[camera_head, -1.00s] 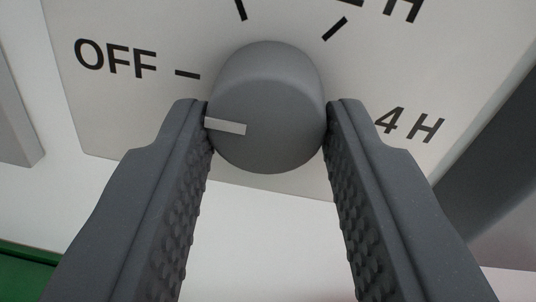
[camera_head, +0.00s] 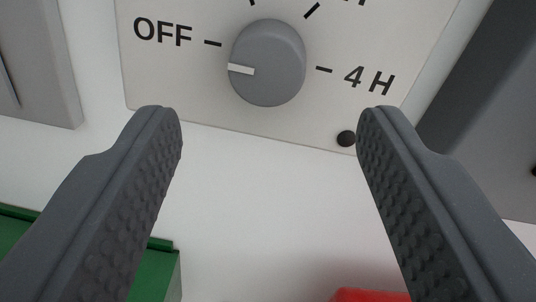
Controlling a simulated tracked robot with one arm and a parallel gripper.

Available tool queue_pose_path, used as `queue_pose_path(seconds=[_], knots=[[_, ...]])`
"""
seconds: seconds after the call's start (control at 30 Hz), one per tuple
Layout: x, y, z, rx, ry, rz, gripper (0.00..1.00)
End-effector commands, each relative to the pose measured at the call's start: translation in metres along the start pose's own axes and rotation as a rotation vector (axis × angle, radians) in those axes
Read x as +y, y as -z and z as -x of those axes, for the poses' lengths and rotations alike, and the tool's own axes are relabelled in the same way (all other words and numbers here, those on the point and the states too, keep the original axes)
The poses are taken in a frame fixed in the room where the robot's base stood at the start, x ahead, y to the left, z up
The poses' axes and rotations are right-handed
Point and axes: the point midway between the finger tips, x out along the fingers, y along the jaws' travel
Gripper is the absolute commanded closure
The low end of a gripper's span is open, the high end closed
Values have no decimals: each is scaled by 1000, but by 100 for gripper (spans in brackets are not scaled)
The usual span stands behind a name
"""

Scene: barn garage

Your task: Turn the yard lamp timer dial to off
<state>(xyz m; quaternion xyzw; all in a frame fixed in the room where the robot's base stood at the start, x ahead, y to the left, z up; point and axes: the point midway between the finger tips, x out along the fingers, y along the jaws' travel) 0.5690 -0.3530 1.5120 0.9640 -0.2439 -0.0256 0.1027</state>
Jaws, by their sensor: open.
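The timer dial (camera_head: 268,62) is a round grey knob on a pale label plate (camera_head: 200,95) near the top of the view. Its white pointer line lies on the left side of the knob, toward the OFF mark (camera_head: 163,32) and slightly below that mark's tick. The 4 H mark (camera_head: 368,79) is to the right, and another mark is cut off at the top edge. My gripper (camera_head: 269,125) is open and empty. Its two fingers are spread wide below the dial, apart from it.
A grey box (camera_head: 40,65) stands at the left and a darker grey one (camera_head: 485,110) at the right. A green object (camera_head: 155,275) is at the lower left and a red one (camera_head: 370,295) at the bottom. A black dot (camera_head: 346,138) sits low on the plate. White wall lies between.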

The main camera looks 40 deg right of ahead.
Motion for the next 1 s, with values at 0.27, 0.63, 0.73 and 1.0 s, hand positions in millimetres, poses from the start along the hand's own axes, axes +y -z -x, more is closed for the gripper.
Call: queue_pose_path(seconds=[0.27, 0.63, 0.73, 1.0], knots=[[0, -1, 39, -1, 0, 0, 45], [0, 0, 80, 0, 0, 1, 45], [0, -1, 85, -1, 0, 1, 45], [0, -1, 87, -1, 0, 1, 45]])
